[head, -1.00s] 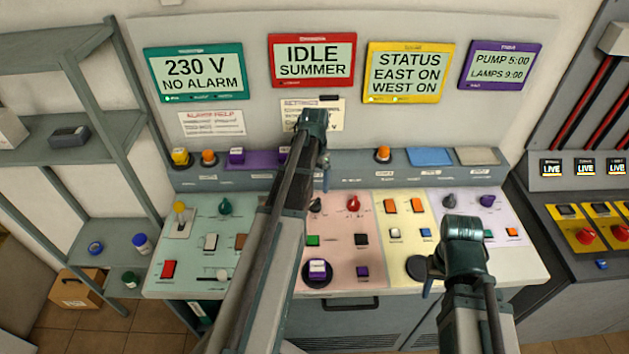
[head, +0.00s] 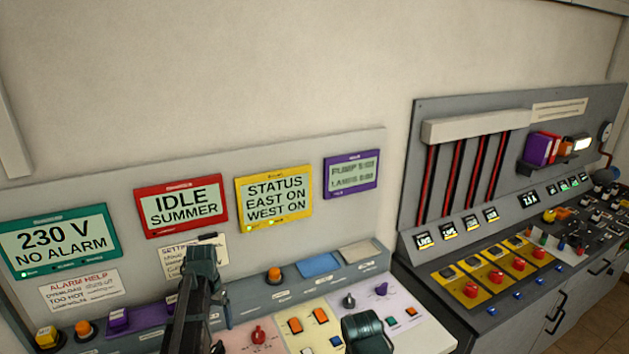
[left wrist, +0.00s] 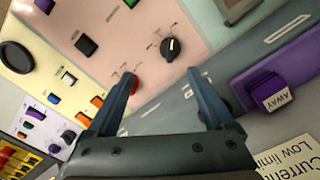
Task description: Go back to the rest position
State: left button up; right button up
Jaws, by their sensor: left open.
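My left gripper (head: 222,305) hangs over the control desk (head: 415,325) in front of the IDLE SUMMER display (head: 180,206). In the left wrist view its two fingers (left wrist: 163,76) stand wide apart with nothing between them. A red knob (left wrist: 132,84) shows right beside one finger there, and a black knob (left wrist: 171,47) lies beyond the fingertips. Whether a finger touches the red knob I cannot tell. My right gripper (head: 368,335) is at the bottom edge of the head view over the desk, its fingers not clearly visible.
The panel also bears a green 230 V display (head: 60,240), a yellow STATUS display (head: 274,198) and a purple display (head: 352,174). A second console (head: 470,262) with red buttons stands at the right. A purple AWAY switch (left wrist: 272,92) shows in the left wrist view.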

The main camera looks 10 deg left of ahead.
pick_arm(q)
jog(key=s+d+f+m+b, duration=0.1)
jog(key=s+d+f+b, duration=0.1)
jog(key=s+d, duration=0.3)
jog(key=s+d+f+m+b, duration=0.1)
jog(key=s+d, duration=0.5)
jog(key=d, duration=0.8)
jog(key=s+d+f+m+y+b, duration=0.1)
jog(key=s+d+f+b, duration=0.2)
jog(key=d, duration=0.6)
jog(key=s, duration=0.2)
jog(key=shift+s+d+f, duration=0.25)
jog(key=shift+s+f, duration=0.1)
jog(key=shift+s, duration=0.05)
